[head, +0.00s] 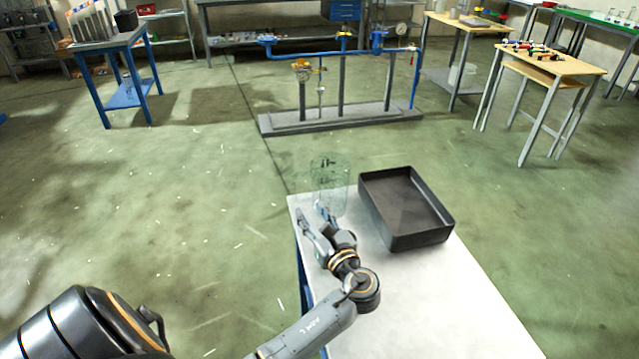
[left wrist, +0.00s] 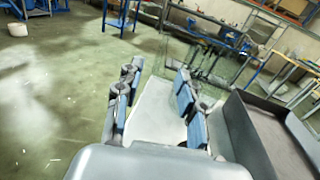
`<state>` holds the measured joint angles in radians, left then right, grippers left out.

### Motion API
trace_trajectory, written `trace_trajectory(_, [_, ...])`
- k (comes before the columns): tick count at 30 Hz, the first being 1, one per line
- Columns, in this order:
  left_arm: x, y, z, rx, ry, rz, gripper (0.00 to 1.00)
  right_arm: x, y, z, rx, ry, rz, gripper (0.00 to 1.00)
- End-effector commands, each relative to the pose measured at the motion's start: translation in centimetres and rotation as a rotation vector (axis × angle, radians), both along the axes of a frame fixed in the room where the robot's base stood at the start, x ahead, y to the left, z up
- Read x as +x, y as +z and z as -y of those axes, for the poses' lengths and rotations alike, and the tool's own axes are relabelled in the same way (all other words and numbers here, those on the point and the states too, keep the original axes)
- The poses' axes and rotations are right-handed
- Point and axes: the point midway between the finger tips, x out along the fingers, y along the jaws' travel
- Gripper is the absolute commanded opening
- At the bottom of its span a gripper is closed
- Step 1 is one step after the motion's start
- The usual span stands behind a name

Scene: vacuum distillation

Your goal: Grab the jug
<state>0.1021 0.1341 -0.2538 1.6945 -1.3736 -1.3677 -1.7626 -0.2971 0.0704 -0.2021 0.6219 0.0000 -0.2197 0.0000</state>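The jug (head: 330,172) is clear glass and stands upright at the far left corner of the white table. It is hard to make out against the floor. In the left wrist view its faint glass walls (left wrist: 196,54) show beyond the fingers. My left gripper (head: 312,213) is open on the near side of the jug, fingers pointing toward it. In the left wrist view the gripper (left wrist: 157,88) has its blue-padded fingers spread with nothing between them. I cannot tell whether a fingertip touches the glass. My right gripper is not in view.
A black open tray (head: 445,222) stands on the white table (head: 440,310), just right of the jug and my left gripper. The table's front part is bare. A blue pipe rig (head: 340,115) stands on the floor beyond. Wooden tables (head: 550,63) are at the back right.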

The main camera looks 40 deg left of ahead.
Motion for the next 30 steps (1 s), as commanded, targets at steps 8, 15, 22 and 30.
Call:
trace_trajectory(8, [2.1,0.1,-4.1,0.004,0.002,0.000,0.39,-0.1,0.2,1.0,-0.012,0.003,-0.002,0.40])
trace_trajectory(15, [3.8,0.0,-7.1,0.001,0.001,0.000,0.39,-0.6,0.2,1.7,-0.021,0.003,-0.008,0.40])
trace_trajectory(22, [4.9,0.0,-8.8,0.002,0.002,0.000,0.39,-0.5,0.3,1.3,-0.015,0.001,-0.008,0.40])
trace_trajectory(30, [6.8,-0.2,-11.7,0.001,0.001,0.000,0.39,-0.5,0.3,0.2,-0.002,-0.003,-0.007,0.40])
